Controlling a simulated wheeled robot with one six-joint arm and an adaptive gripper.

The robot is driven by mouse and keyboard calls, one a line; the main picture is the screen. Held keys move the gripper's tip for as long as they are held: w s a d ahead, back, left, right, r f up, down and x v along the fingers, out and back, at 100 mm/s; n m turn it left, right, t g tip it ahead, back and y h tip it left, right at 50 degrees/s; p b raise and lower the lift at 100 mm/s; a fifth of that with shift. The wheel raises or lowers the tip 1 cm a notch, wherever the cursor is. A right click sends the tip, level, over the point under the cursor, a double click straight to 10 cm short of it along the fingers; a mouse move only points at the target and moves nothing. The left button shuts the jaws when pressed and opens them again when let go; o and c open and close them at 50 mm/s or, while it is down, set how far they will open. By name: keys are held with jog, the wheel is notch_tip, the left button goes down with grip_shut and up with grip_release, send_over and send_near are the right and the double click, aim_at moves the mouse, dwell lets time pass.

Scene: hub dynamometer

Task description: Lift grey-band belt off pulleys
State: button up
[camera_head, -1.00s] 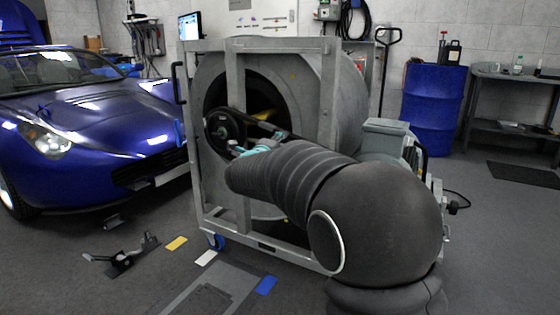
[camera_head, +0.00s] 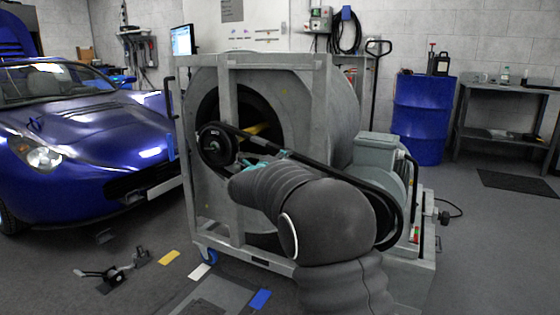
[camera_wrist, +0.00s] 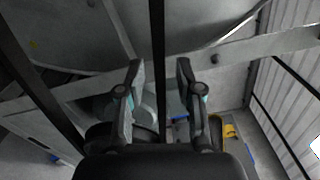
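The black belt (camera_head: 322,166) runs from the small pulley (camera_head: 216,147) at the left of the dynamometer frame to the lower right, where it loops around a second pulley mostly hidden by my arm. My gripper is mostly hidden behind my arm in the head view; only teal parts show near the upper strand. In the wrist view my gripper (camera_wrist: 159,76) is open, with one belt strand (camera_wrist: 157,40) passing between its fingers, apparently touching neither. Another dark strand (camera_wrist: 40,90) crosses at the left.
The grey steel frame (camera_head: 232,110) and big drum (camera_head: 320,95) stand close behind the belt. A grey motor housing (camera_head: 379,148) is at the right. A blue car (camera_head: 85,140) is at the left. Loose parts (camera_head: 110,275) lie on the floor.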

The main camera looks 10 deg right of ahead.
jog(key=shift+p+x, duration=0.6)
jog(key=shift+x, duration=2.1)
grip_shut()
jog(key=shift+a+r, duration=0.1)
jog(key=shift+r, duration=0.1)
jog(key=shift+w+a+r+p, duration=0.15)
jog(key=shift+w+a+p, duration=0.1)
jog(key=shift+p, duration=0.2)
jog(key=shift+b+v, duration=1.3)
jog(key=shift+v, duration=1.5)
jog(key=b+v, duration=0.2)
jog(key=v, duration=0.8)
jog(key=shift+s+a+r, duration=0.15)
jog(key=shift+s+r, duration=0.05)
jog(key=shift+r, duration=0.05)
